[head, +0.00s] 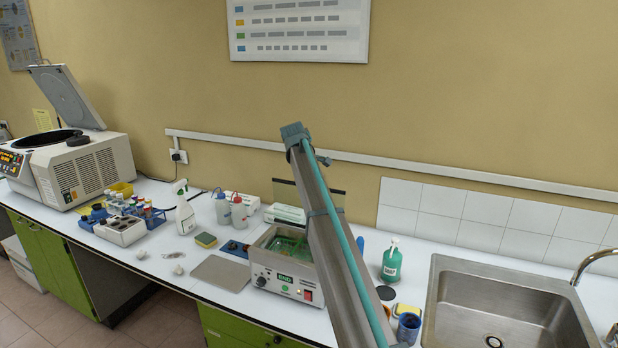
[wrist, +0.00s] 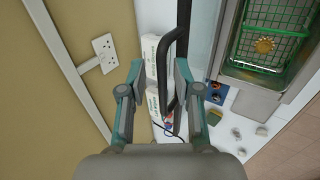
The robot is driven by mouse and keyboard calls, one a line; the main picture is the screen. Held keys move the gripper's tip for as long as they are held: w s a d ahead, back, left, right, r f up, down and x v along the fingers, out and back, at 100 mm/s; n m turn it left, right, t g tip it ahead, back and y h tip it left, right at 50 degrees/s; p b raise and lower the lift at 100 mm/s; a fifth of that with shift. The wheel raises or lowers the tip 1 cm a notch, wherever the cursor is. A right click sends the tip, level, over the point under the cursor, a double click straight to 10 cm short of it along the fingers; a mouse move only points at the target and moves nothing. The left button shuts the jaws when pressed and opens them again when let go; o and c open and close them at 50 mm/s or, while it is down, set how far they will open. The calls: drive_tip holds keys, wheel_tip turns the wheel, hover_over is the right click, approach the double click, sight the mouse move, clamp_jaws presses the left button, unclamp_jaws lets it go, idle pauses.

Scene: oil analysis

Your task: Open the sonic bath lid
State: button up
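The sonic bath (head: 262,258) is a metal box with a front control panel and a green wire basket (head: 290,246) inside. Its basin and basket are uncovered, and the basket also shows in the wrist view (wrist: 262,50). The lid (head: 283,190) stands raised at the back of the bath, partly hidden by my arm. In the wrist view the lid shows edge-on as a dark strip (wrist: 184,18), with a black bar handle (wrist: 166,62) on its left side. My gripper (wrist: 162,88) is open, with its fingers on either side of the handle. I cannot tell whether they touch it.
A green soap bottle (head: 391,262) and the sink (head: 500,300) stand to the right. Wash bottles (head: 222,208), a spray bottle (head: 185,212) and a grey plate (head: 220,273) lie to the left. The wall with a socket (wrist: 105,48) is close behind the lid.

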drive_tip(key=v, duration=1.2)
idle(0.3)
